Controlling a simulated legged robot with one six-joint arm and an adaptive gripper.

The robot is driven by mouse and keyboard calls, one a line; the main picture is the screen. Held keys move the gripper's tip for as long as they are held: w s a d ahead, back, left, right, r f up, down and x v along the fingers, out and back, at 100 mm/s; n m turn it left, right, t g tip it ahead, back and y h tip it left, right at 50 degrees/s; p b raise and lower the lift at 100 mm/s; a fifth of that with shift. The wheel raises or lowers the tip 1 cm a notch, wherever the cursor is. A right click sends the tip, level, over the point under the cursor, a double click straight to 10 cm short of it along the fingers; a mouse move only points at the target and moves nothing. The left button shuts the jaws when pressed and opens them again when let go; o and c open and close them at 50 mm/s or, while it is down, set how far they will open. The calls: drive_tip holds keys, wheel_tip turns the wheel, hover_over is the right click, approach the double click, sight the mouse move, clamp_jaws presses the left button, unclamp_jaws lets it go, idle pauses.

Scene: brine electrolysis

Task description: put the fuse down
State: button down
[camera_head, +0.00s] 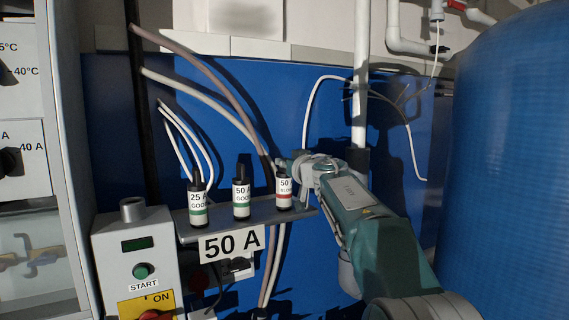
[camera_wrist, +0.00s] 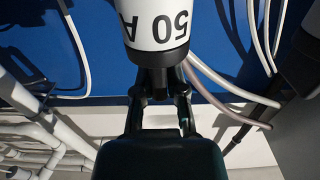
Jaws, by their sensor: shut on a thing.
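My gripper (camera_wrist: 158,90) is shut on the black top stem of a fuse (camera_wrist: 158,28), whose white label reads 50 A.
A 50 A sign (camera_head: 232,243) hangs on the shelf front. A control box (camera_head: 137,255) with a green START button stands at left. Grey and white cables (camera_head: 205,75) run behind the shelf. A large blue tank (camera_head: 510,160) fills the right side.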

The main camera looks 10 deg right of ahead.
drive_tip(key=c, duration=0.7)
unclamp_jaws()
drive_tip(key=v, duration=1.2)
drive_tip(key=shift+s+r, duration=0.1)
drive_tip(key=shift+s, duration=0.05)
